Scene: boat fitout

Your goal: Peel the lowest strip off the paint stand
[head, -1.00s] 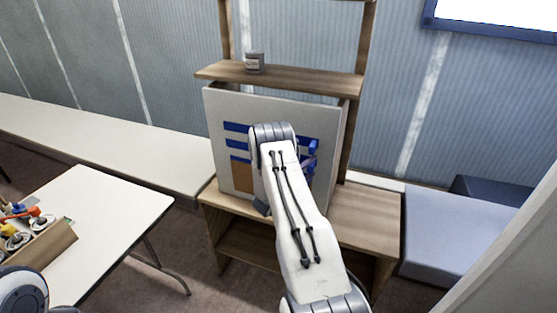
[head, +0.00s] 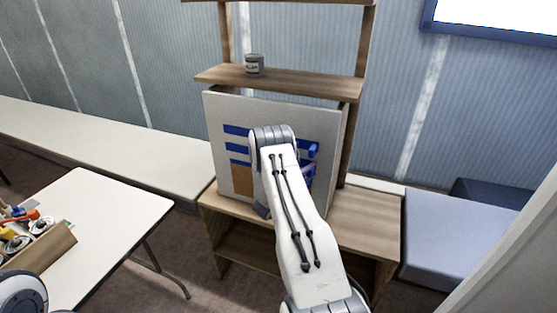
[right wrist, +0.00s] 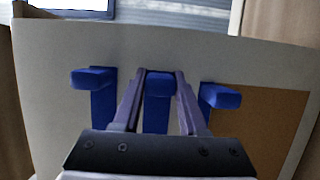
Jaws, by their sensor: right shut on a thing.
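The paint stand holds a pale upright panel (head: 275,108) with blue strips across it and an orange patch (head: 242,178) below them at the left. The right wrist view shows three strips side by side, each with a raised tab. The lowest strip's tab (right wrist: 221,97) is nearest the orange patch, right of my fingers. My right gripper (right wrist: 160,73) has its fingers on both sides of the middle strip's tab (right wrist: 158,84) and is shut on it. The upper strip's tab (right wrist: 92,78) is left of the fingers.
A can (head: 254,65) stands on the shelf (head: 300,80) above the panel. A white table (head: 120,205) at left carries a tray (head: 45,248) of supplies. A blue-grey cushioned seat (head: 455,235) is at right.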

